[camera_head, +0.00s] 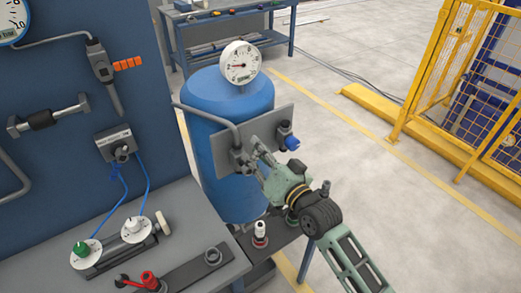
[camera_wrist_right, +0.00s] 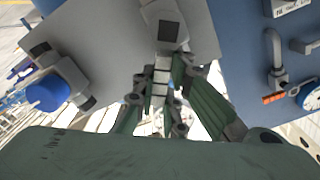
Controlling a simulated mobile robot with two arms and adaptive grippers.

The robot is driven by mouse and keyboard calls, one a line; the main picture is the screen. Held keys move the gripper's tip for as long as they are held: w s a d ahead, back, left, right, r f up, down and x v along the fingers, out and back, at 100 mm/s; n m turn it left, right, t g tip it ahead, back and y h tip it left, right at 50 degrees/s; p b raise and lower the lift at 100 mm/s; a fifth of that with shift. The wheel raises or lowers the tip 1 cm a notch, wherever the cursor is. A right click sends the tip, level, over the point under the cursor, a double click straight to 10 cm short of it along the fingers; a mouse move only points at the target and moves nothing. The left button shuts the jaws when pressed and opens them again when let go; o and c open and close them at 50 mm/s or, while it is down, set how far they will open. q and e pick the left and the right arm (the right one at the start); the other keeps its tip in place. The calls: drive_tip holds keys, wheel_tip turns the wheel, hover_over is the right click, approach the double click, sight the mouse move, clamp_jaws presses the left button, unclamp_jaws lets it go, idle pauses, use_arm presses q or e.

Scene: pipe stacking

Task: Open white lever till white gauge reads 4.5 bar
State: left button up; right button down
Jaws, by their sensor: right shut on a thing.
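The white gauge (camera_head: 239,62) is the round dial on top of the blue tank (camera_head: 228,100). Its needle points left, but the numbers are too small to read. A grey plate (camera_head: 262,122) in front of the tank carries valve fittings. My right gripper (camera_head: 257,152) reaches up to the left fitting on this plate. In the right wrist view its fingers (camera_wrist_right: 160,97) are closed around a pale, narrow lever (camera_wrist_right: 161,76) that hangs from a grey valve body (camera_wrist_right: 166,27). The fingers hide part of the lever. My left gripper is out of view.
A blue-handled valve (camera_head: 291,143) sits right of my gripper on the same plate. The bench (camera_head: 190,215) at left holds dials with a green knob (camera_head: 81,249) and a white knob (camera_head: 134,225). A yellow fence (camera_head: 430,75) stands at right; open floor lies between.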

drive_tip(key=n, duration=0.1)
drive_tip(key=a+n+p, duration=0.1)
drive_tip(key=s+n, duration=0.1)
drive_tip(key=n, duration=0.1)
drive_tip(key=shift+a+r+p, duration=0.25)
drive_tip(key=shift+r+p, duration=0.1)
drive_tip(key=shift+s+a+n+p, duration=0.2)
drive_tip(key=shift+a+n, duration=0.05)
drive_tip(key=shift+n, duration=0.4)
drive_tip(key=shift+s+a+n+p, duration=0.15)
drive_tip(key=shift+s+a+n, duration=0.1)
drive_tip(key=shift+n, duration=0.4)
drive_tip(key=shift+f, duration=0.1)
drive_tip(key=c, duration=1.8)
unclamp_jaws()
drive_tip(key=v, duration=1.2)
